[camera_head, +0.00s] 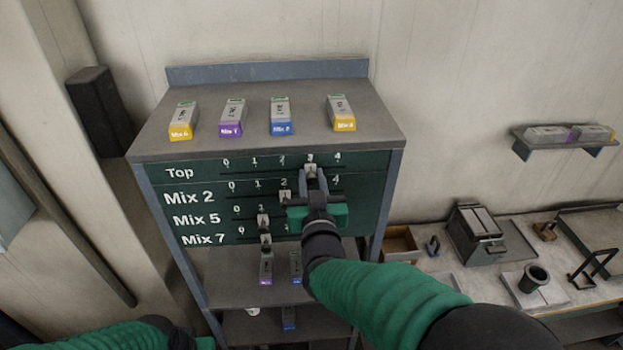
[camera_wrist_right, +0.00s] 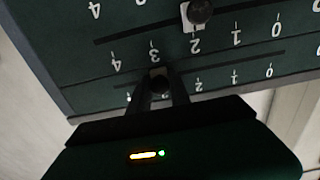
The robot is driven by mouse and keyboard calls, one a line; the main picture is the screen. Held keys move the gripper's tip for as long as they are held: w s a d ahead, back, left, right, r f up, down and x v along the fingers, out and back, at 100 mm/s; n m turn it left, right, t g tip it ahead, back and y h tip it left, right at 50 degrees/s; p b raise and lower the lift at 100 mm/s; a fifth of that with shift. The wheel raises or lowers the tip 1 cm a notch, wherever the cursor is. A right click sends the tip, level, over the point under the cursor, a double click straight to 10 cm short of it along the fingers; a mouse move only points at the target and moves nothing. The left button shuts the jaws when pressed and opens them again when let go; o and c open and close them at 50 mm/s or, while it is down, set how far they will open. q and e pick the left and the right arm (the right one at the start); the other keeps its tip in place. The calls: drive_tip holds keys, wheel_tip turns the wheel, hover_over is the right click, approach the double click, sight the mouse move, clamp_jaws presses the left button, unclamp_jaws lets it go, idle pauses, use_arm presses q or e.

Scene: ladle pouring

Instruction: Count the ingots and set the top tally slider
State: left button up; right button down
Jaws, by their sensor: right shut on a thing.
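Several ingots stand in a row on the cabinet's top shelf: a yellow-labelled one (camera_head: 182,120), a purple-labelled one (camera_head: 232,118), a blue-labelled one (camera_head: 281,115) and another yellow-labelled one (camera_head: 341,113). Below, a green tally board (camera_head: 215,190) has slider rows named Top, Mix 2, Mix 5 and Mix 7. My right gripper (camera_head: 313,178) is shut on the top slider (camera_head: 310,168), which sits at the 3 mark. In the right wrist view the slider's dark knob (camera_wrist_right: 160,84) is between the fingers. My left arm shows at the lower left edge; its fingers are out of frame.
The Mix 5 slider (camera_head: 263,220) and Mix 7 slider (camera_head: 266,239) stand near 1. More ingots lie on lower shelves and a wall shelf (camera_head: 566,146). A cluttered workbench is at right.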

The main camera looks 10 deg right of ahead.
sight(340, 168)
drive_tip(key=d+b, duration=0.4)
drive_tip(key=d, duration=0.2)
drive_tip(key=shift+d+f, duration=0.1)
drive_tip(key=shift+d, duration=0.1)
drive_tip(key=c, duration=1.3)
unclamp_jaws()
drive_tip(key=shift+a, duration=0.1)
drive_tip(key=shift+o, duration=0.3)
drive_tip(key=shift+d, duration=0.2)
drive_tip(key=shift+d, duration=0.1)
